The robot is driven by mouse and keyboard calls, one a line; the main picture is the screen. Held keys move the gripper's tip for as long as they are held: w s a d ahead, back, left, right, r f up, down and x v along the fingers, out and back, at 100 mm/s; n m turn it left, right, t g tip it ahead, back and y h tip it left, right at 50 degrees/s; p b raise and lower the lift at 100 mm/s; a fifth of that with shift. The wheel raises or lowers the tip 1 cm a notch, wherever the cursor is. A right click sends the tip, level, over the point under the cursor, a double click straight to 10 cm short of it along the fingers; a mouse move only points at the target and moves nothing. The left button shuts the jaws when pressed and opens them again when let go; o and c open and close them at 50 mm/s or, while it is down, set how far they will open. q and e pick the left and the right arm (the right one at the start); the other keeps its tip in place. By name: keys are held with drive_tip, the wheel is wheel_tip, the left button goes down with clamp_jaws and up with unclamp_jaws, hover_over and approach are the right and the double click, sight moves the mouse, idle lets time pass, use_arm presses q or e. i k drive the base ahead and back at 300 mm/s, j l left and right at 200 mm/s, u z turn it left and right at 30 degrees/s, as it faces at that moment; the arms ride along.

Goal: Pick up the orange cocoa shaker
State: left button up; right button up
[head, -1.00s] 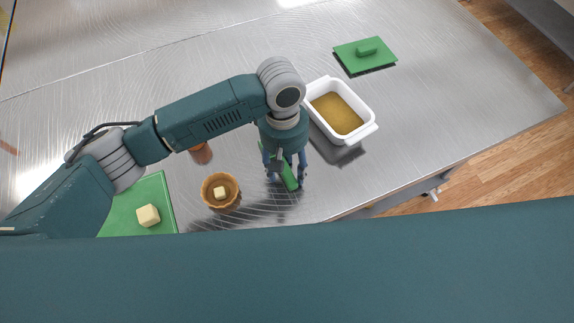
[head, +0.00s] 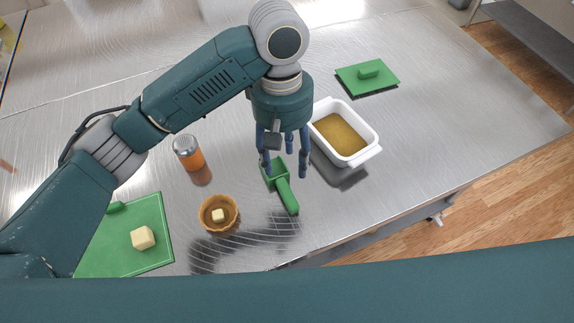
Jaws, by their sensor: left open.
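The orange cocoa shaker (head: 188,153), with a grey metal lid, stands upright on the steel counter, left of centre in the head view. My left gripper (head: 285,172) is open and points down, to the right of the shaker and clear of it. Its fingers are above a green scoop-like tool (head: 286,193) on the counter, and nothing shows held between them. My right gripper is not in view.
A small brown fluted bowl (head: 218,213) with a butter cube sits in front of the shaker. A green board (head: 151,207) with a butter cube lies at left. A white dish (head: 373,151) and a green lid-like piece (head: 367,77) are at right.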

sight(185, 146)
drive_tip(key=k, duration=1.5)
